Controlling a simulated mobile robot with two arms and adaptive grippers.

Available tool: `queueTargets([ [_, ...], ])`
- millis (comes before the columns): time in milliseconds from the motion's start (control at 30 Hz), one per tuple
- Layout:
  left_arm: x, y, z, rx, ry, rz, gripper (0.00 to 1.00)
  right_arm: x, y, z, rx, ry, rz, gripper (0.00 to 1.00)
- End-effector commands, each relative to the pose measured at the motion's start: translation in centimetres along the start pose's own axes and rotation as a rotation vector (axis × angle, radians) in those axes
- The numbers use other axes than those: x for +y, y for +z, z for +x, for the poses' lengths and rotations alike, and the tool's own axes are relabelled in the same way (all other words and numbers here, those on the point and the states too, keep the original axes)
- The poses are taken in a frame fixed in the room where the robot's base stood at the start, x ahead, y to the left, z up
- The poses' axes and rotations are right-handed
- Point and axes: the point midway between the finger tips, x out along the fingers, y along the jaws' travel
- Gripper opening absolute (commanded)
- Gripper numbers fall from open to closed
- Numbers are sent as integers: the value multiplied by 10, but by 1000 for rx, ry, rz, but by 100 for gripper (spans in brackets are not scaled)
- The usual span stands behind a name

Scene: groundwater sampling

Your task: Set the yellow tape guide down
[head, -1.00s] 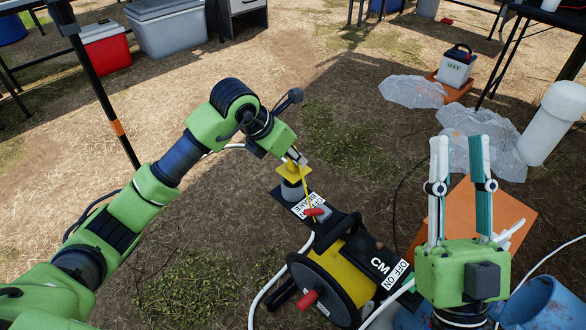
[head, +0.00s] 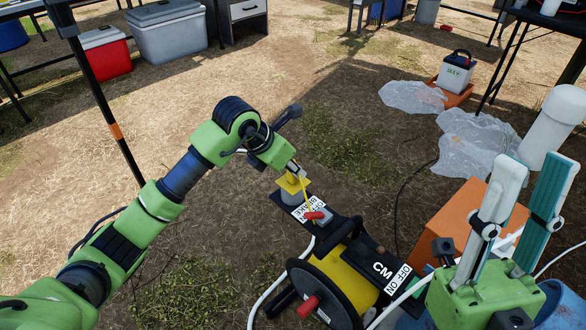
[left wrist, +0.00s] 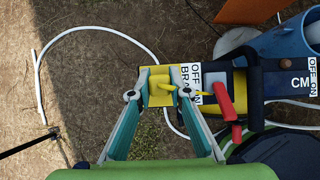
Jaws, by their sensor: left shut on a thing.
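The yellow tape guide (head: 291,182) is at the fingertips of my left gripper (head: 296,171), which is shut on it. It sits at the far end of the reel's dark base plate, over a grey round stand (head: 289,195). Whether it rests on the stand or hangs just above it, I cannot tell. In the left wrist view the guide (left wrist: 160,92) lies between both fingertips (left wrist: 172,78). The yellow tape reel (head: 350,268) with its black flange stands nearer to me. My right gripper (head: 528,200) is open and empty, pointing up at the right.
A red lever (head: 314,215) stands by the brake label, close to the guide. A blue bucket (head: 556,302) and an orange box (head: 455,225) lie right of the reel. White tubing (left wrist: 75,30) curves over the ground. Bare ground lies beyond the reel.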

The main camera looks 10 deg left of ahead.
Motion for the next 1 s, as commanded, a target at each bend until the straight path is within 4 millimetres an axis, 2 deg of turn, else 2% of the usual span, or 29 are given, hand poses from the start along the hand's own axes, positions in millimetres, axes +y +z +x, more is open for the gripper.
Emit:
queueTargets([
  [100, 0, -1, 2, 0, 1, 0, 0, 0, -2, -1, 11, 0, 0, 28],
  [133, 0, -1, 2, 0, 1, 0, 20, 0, -3, -1, 15, 0, 1, 28],
  [200, 0, -1, 1, 0, 0, 0, 34, 0, -3, -1, 14, 0, 1, 28],
  [667, 0, 1, -4, -1, 1, 1, 34, 0, 2, 2, -11, 0, 0, 28],
  [1000, 1, 2, -45, -1, 2, 2, 34, 6, 67, -2, -312, 7, -18, 28],
])
